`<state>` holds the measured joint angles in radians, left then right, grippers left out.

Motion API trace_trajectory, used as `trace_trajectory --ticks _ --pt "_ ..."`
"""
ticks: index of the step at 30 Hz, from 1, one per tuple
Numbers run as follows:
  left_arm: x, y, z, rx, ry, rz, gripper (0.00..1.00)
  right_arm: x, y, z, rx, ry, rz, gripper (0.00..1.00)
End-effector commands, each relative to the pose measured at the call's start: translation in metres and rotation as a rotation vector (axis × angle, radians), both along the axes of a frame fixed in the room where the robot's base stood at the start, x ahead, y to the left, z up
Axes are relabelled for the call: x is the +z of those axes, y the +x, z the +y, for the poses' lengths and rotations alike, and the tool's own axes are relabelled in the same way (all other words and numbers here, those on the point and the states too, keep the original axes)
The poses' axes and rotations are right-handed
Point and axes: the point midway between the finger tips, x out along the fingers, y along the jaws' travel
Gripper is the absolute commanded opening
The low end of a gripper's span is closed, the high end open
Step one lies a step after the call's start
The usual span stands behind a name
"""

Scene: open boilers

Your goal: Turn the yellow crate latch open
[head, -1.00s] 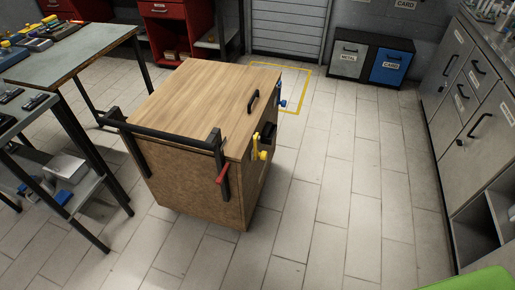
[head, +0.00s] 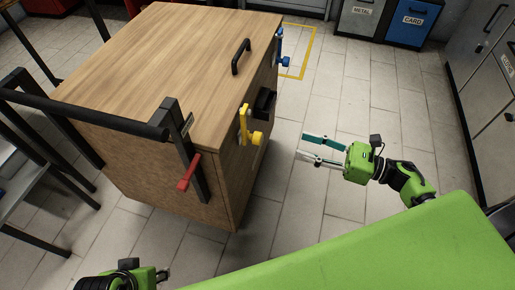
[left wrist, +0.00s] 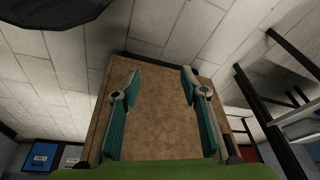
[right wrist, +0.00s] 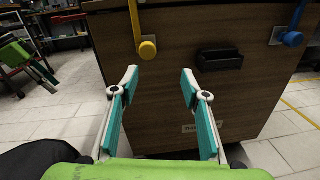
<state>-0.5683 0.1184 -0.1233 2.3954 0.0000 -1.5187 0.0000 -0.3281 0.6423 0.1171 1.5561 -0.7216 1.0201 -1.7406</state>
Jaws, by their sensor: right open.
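The wooden crate (head: 150,60) stands on the tiled floor in the head view. The yellow latch (head: 244,124) is on its right side near the top edge, with its round knob at the lower end. It also shows in the right wrist view (right wrist: 147,48), upper left, beyond and above the fingertips. My right gripper (head: 304,148) is open and empty, apart from the crate, to the right of the latch. My left gripper (left wrist: 158,75) is open and empty in the left wrist view, with a plain crate side beyond it. Its fingers are hidden in the head view.
A blue latch (head: 281,55) and a black handle (head: 263,104) are on the same crate side. Cabinets (head: 480,110) stand right; floor between is clear.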

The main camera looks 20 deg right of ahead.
Motion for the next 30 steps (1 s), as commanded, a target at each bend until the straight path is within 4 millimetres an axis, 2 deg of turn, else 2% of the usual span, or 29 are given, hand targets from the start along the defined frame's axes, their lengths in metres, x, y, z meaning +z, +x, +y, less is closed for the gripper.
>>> trace_trajectory --ticks 4,8,21,30 --pt "0.012 -0.005 0.001 0.001 0.0 -0.01 0.4 0.005 -0.01 0.011 0.081 -0.087 -0.106 0.42" --pt "0.016 -0.006 0.001 0.001 0.0 -0.011 0.4 0.008 -0.005 0.021 0.092 -0.098 -0.125 0.42" --pt "0.017 -0.006 0.001 0.001 0.0 -0.011 0.4 0.009 0.045 0.094 0.089 -0.092 -0.12 0.42" --pt "0.017 -0.005 0.001 0.001 0.0 -0.01 0.4 0.008 0.064 0.123 0.088 -0.092 -0.119 0.42"
